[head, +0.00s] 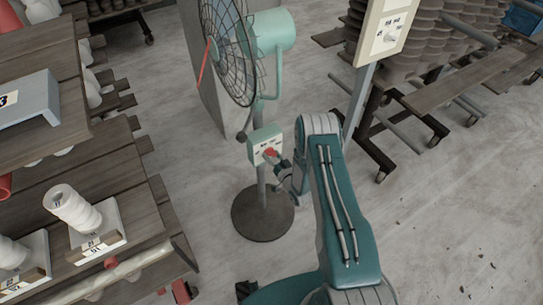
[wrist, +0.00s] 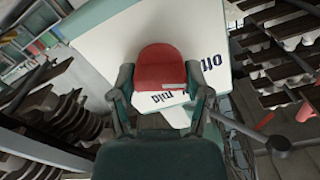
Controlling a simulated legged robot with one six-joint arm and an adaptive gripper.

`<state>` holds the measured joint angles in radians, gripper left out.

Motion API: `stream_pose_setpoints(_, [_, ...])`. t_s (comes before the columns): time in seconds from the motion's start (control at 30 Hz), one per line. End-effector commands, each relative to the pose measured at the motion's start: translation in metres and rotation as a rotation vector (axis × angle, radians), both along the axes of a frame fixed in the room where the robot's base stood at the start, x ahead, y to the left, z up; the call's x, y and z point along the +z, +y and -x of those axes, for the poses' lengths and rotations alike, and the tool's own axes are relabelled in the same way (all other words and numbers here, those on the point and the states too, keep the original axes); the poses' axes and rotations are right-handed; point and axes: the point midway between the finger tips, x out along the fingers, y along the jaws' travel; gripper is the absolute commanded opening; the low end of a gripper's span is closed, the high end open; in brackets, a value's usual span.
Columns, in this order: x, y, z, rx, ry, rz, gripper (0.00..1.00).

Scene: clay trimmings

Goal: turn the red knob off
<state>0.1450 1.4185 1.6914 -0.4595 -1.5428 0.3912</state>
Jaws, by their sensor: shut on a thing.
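The red knob (head: 269,152) is on the front of a pale green control box (head: 260,136) on the stand of a caged fan (head: 228,45). In the wrist view the red knob (wrist: 162,66) fills the middle, with a pale mark near its lower edge. Printed words show on the white label (wrist: 185,117) around it, one reading like "off" to the right. My gripper (head: 277,158) reaches the knob from the lower right. In the wrist view my gripper (wrist: 160,80) has one finger on each side of the knob, shut on it.
The fan's round base (head: 262,212) stands on the grey floor. A wooden shelf with a white spool stack (head: 72,207) is at left. Another panel with a pale knob (head: 390,36) stands at upper right, by racks of stacked pots (head: 430,40). The floor at lower right is mostly clear.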

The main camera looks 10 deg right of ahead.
Motion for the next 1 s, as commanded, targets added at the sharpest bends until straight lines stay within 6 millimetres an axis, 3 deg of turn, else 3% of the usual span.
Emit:
stream_pose_setpoints(0.03, [-0.002, -0.001, 0.000, -0.003, 0.006, 0.003, 0.72])
stream_pose_setpoints(0.1, [-0.002, -0.001, 0.000, -0.003, 0.006, 0.002, 0.97])
stream_pose_setpoints(0.6, [0.000, -0.002, 0.006, -0.001, 0.003, 0.000, 0.97])
stream_pose_setpoints(1.0, [-0.002, -0.027, 0.079, -0.004, 0.005, -0.001, 0.97])
